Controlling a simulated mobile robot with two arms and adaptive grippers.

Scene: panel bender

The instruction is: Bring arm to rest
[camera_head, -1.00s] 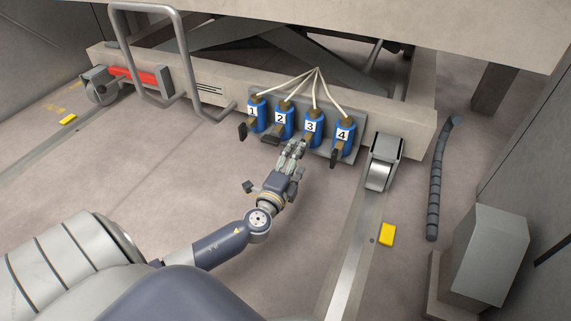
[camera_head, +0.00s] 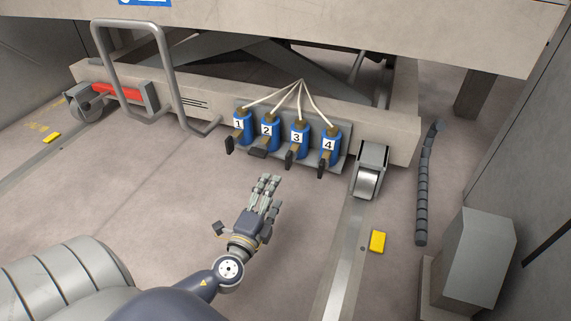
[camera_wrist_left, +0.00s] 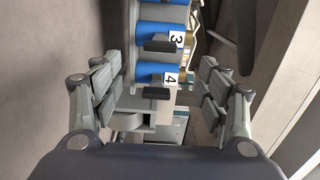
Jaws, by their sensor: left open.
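My left gripper (camera_head: 265,188) is open and empty in the head view, in free air in front of the row of numbered blue valves. A clear gap separates it from valve 2 (camera_head: 269,133) and valve 3 (camera_head: 299,141). Valve 1 (camera_head: 242,127) and valve 4 (camera_head: 327,147) stand at the row's ends. Each has a dark handle at its lower end. In the left wrist view the fingers (camera_wrist_left: 160,92) are spread wide on both sides, with valve 3 (camera_wrist_left: 160,36) and valve 4 (camera_wrist_left: 157,74) showing between them. My right gripper is not in view.
A grey bent tube handle (camera_head: 168,75) stands left of the valves. A wheel on a floor rail (camera_head: 367,183) and a yellow block (camera_head: 377,242) are to the right. A dark segmented hose (camera_head: 422,195) and a grey box (camera_head: 478,262) stand further right. The floor before the valves is clear.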

